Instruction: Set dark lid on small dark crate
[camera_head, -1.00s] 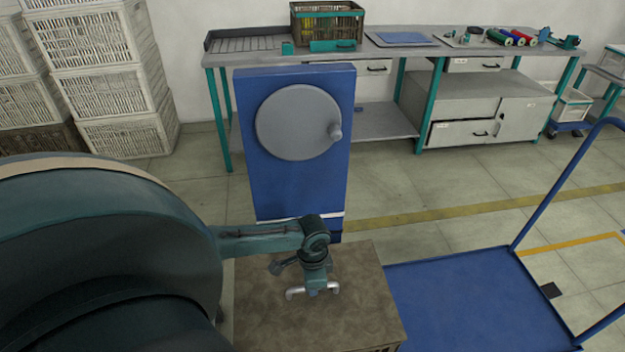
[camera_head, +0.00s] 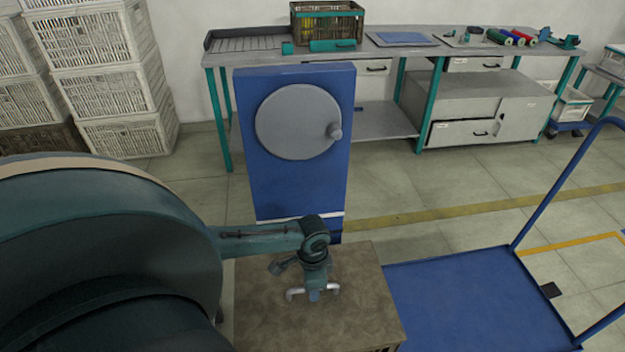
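A flat, mottled brown panel (camera_head: 310,327), which looks like the dark lid, lies level at the bottom middle. A bit of dark slatted side (camera_head: 384,349) shows under its front right edge and looks like the small dark crate. The rest of the crate is hidden or out of the picture. I cannot tell whether the lid is fully seated. My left gripper (camera_head: 313,292) is over the panel and points down, its pale fingertips spread apart. I cannot tell whether the fingertips touch the panel. My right gripper is not in view.
A blue board with a grey disc (camera_head: 298,122) stands just behind the panel. A blue flatbed cart (camera_head: 470,300) is at the right. Pale crates (camera_head: 105,95) are stacked at the left. A workbench (camera_head: 440,50) with a brown crate (camera_head: 327,22) lines the back wall.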

